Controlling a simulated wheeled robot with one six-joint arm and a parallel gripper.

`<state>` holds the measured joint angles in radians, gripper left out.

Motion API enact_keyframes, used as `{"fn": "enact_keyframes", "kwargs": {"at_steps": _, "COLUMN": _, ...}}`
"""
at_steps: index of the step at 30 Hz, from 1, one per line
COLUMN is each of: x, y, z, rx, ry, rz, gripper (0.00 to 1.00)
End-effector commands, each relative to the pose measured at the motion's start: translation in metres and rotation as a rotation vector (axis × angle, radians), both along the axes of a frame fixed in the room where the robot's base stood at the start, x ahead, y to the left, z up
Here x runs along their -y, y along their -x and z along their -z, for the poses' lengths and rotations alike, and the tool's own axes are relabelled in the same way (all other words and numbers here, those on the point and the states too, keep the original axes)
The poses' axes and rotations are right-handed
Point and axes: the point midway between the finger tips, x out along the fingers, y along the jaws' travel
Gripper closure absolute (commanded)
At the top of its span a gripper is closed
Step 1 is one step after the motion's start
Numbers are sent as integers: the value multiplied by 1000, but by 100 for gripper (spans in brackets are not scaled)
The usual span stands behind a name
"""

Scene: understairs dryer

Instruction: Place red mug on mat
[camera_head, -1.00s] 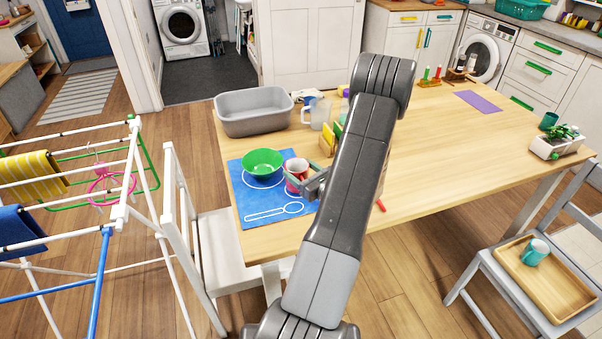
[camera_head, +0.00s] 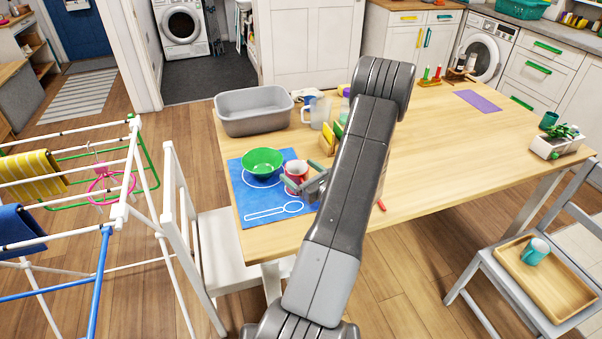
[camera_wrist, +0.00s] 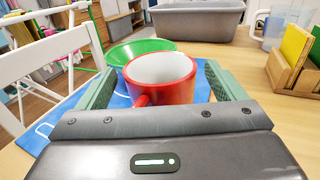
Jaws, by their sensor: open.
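The red mug (camera_head: 296,174), white inside, stands upright on the blue mat (camera_head: 238,209), close to the green bowl (camera_head: 262,162). The mat has white outlines of a round place and a spoon. In the wrist view the red mug (camera_wrist: 160,80) is between the two green-grey fingers of my gripper (camera_wrist: 160,92), its handle pointing toward me. The fingers are spread on both sides of the mug; I cannot tell whether either touches it. In the head view my gripper (camera_head: 303,186) is beside the mug, partly hidden by my arm. The green bowl (camera_wrist: 140,49) is behind the mug.
A grey tub (camera_head: 253,112) stands at the table's back left. A clear jug (camera_head: 318,113) and a wooden holder with yellow and green items (camera_wrist: 295,60) are to the right of it. A white chair (camera_head: 222,250) and drying rack (camera_head: 125,190) stand left. The table's middle right is clear.

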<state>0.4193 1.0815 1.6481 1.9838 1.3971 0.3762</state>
Motion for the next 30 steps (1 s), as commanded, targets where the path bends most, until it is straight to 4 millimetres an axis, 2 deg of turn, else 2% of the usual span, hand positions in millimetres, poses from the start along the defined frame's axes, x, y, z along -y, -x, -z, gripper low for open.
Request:
{"fn": "enact_keyframes", "kwargs": {"at_steps": 2, "x": 0, "y": 0, "z": -5, "rx": 0, "ry": 0, "rz": 0, "gripper": 10}}
{"fn": "enact_keyframes", "kwargs": {"at_steps": 5, "x": 13, "y": 13, "z": -1, "rx": -1, "ry": 1, "rz": 5, "gripper": 10}}
{"fn": "enact_keyframes", "kwargs": {"at_steps": 12, "x": 46, "y": 52, "z": -1, "rx": -1, "ry": -1, "rz": 5, "gripper": 10}}
{"fn": "enact_keyframes", "kwargs": {"at_steps": 18, "x": 67, "y": 78, "z": -1, "rx": 0, "ry": 0, "rz": 3, "gripper": 10}}
{"fn": "enact_keyframes", "kwargs": {"at_steps": 24, "x": 77, "y": 90, "z": -2, "rx": 1, "ry": 1, "rz": 1, "gripper": 10}}
{"fn": "enact_keyframes", "kwargs": {"at_steps": 30, "x": 78, "y": 92, "z": -3, "rx": 0, "ry": 0, "rz": 0, "gripper": 10}}
